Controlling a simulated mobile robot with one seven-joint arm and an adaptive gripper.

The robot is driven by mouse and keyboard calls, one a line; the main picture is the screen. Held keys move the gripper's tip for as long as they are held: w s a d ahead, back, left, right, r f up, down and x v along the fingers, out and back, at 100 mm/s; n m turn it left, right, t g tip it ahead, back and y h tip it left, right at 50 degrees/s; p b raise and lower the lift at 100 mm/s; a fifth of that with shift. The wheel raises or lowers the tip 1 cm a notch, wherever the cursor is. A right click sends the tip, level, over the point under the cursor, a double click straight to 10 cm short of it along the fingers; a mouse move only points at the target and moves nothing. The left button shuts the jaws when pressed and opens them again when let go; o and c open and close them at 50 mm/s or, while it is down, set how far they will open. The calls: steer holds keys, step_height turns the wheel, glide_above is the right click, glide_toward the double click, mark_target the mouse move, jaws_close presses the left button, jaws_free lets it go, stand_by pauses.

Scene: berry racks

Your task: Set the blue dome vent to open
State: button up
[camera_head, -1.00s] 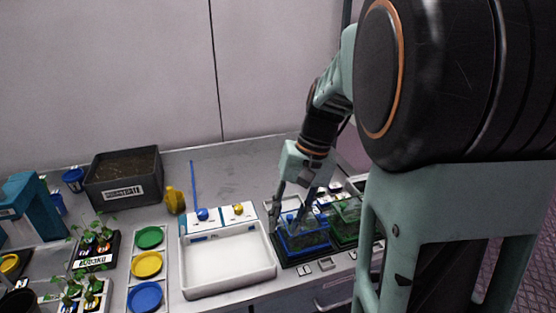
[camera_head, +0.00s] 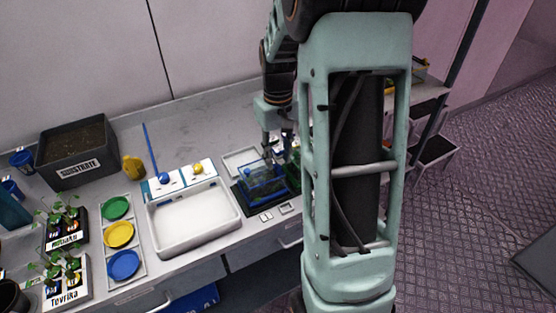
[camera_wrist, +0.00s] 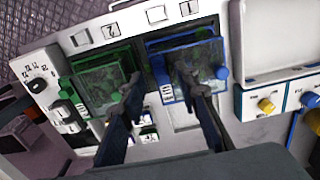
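The blue dome (camera_head: 262,190) is a clear box with blue edges on a dark tray. In the wrist view the blue dome (camera_wrist: 172,46) is right of centre, with a round blue knob (camera_wrist: 222,73) at its right side. Which part is the vent, and how it is set, I cannot tell. My gripper (camera_wrist: 160,78) is open and empty, its two fingers apart. The right finger overlaps the blue dome in the picture; the left one is beside the green dome (camera_wrist: 104,84). In the head view my gripper (camera_head: 275,142) is just above the blue dome; contact is unclear.
The green dome stands close beside the blue one. A white basin (camera_head: 195,222) with blue and yellow knobs (camera_head: 164,178) behind it is to the left. Colored dishes (camera_head: 120,234), seedling trays and a substrate bin (camera_head: 78,168) are further left. A dial (camera_wrist: 38,85) shows in the wrist view.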

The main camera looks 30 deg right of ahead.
steer(key=shift+f, duration=1.1)
jaws_close()
steer(key=shift+w, duration=0.1)
